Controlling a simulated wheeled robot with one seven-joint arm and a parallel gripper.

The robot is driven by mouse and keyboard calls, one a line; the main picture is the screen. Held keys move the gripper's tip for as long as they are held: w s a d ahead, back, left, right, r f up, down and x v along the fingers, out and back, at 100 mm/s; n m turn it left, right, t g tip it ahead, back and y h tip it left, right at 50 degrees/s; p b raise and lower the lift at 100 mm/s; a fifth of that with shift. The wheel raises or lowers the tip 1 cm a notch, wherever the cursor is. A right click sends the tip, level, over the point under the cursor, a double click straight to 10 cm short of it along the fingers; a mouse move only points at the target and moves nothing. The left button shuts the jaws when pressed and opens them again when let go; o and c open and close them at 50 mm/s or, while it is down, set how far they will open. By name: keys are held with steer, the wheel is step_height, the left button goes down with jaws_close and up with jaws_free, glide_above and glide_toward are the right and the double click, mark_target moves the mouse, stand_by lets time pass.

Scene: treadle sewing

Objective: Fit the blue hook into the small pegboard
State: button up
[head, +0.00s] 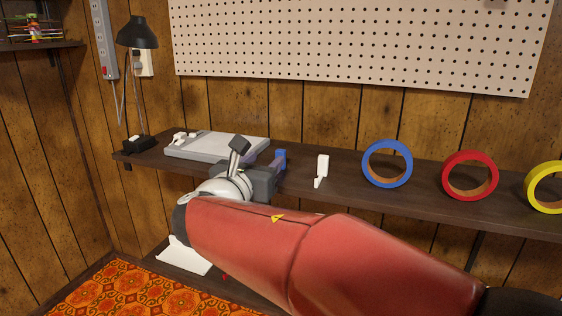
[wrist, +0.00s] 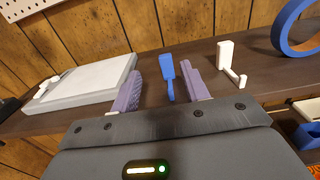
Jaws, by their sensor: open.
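The blue hook (wrist: 167,70) stands upright on the dark shelf, between and slightly beyond my gripper's two purple fingers in the wrist view. It also shows in the head view (head: 281,158), just past the gripper. My gripper (wrist: 163,84) is open, with a gap on each side of the hook; it is not clamped on it. In the head view my gripper (head: 268,166) is partly hidden behind my arm. I cannot make out a small pegboard for certain; a flat grey slab (head: 238,147) with a pale top lies left of the gripper, without visible holes.
A white hook (head: 322,170) stands right of the blue one. Blue (head: 368,165), red (head: 449,175) and yellow (head: 535,186) tape rolls stand along the shelf (head: 345,194). A large pegboard (head: 360,40) hangs on the wall above. A black lamp (head: 137,32) is at left.

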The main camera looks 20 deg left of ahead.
mark_target(279, 152)
steer(key=w, duration=0.3)
steer(key=w+d, duration=0.1)
steer(key=w, duration=0.2)
steer(key=shift+d+f, duration=0.1)
steer(key=shift+f, duration=0.05)
steer(key=shift+s, duration=0.1)
jaws_close()
